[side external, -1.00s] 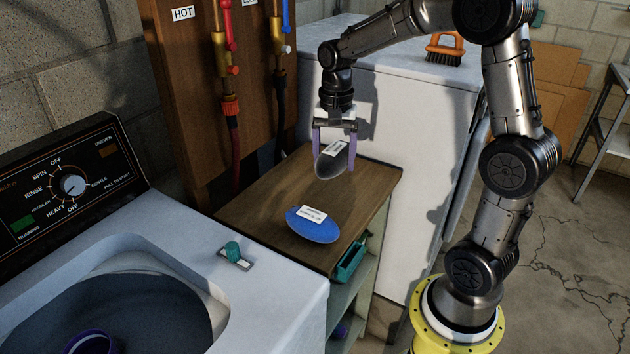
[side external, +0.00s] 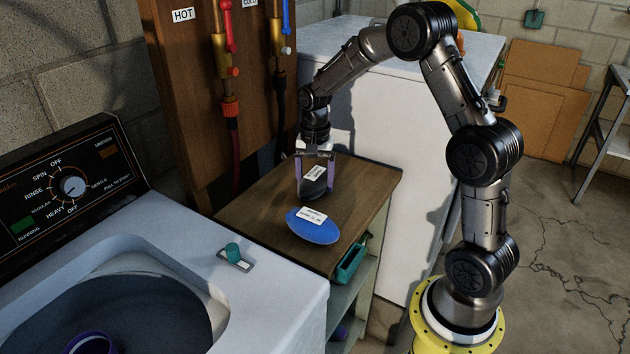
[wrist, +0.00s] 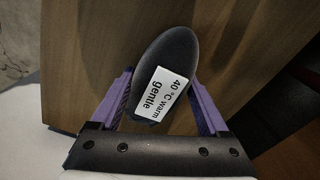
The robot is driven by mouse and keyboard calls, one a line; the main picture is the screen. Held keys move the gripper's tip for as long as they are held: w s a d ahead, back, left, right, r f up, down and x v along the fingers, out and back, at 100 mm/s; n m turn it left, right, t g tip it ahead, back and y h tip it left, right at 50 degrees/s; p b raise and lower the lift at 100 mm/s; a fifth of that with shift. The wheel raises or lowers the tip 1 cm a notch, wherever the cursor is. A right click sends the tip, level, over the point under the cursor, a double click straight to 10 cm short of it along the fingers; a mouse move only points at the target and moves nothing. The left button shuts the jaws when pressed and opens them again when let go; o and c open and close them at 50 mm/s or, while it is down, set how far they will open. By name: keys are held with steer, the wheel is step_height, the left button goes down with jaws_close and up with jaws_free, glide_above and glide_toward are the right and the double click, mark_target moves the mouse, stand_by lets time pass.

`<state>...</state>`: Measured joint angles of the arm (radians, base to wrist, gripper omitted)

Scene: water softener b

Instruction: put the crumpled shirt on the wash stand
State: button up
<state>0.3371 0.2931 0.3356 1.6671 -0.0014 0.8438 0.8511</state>
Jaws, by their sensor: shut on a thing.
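My gripper (side external: 316,178) is shut on a dark grey, smooth oval piece (side external: 314,188) with a white label. In the wrist view the dark piece (wrist: 165,50) sits between the purple fingers, and its label reads "40 °C warm gentle". It is over the wooden top of the small stand (side external: 250,225), close to the surface; I cannot tell whether it touches. A blue oval piece (side external: 313,228) with a white label lies flat on the stand, just in front of the dark one. Neither piece clearly looks like a crumpled shirt.
A washing machine (side external: 190,215) with an open tub stands at the left, with a purple ring (side external: 92,344) in the tub. Hoses and valves hang behind the stand. A white appliance (side external: 400,140) is behind it.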

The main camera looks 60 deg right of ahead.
mark_target(315, 173)
steer(key=shift+f, duration=0.15)
steer(key=o, duration=1.4)
step_height(315, 173, up, 12)
steer(key=shift+r, duration=0.15)
steer(key=s+a+r+n+t, duration=0.2)
steer(key=s+a+r+n, duration=0.1)
steer(key=s+a+n, duration=0.4)
steer(key=s+a+r+n+t, duration=0.25)
steer(key=s+a, duration=0.25)
steer(key=s, duration=0.4)
steer(key=s+n, duration=0.1)
steer(key=s, duration=0.1)
steer(key=s+a+f+n, duration=0.1)
steer(key=s, duration=0.2)
steer(key=s+a+f+n+t, duration=0.1)
steer(key=s+n, duration=0.1)
steer(key=shift+s, duration=0.2)
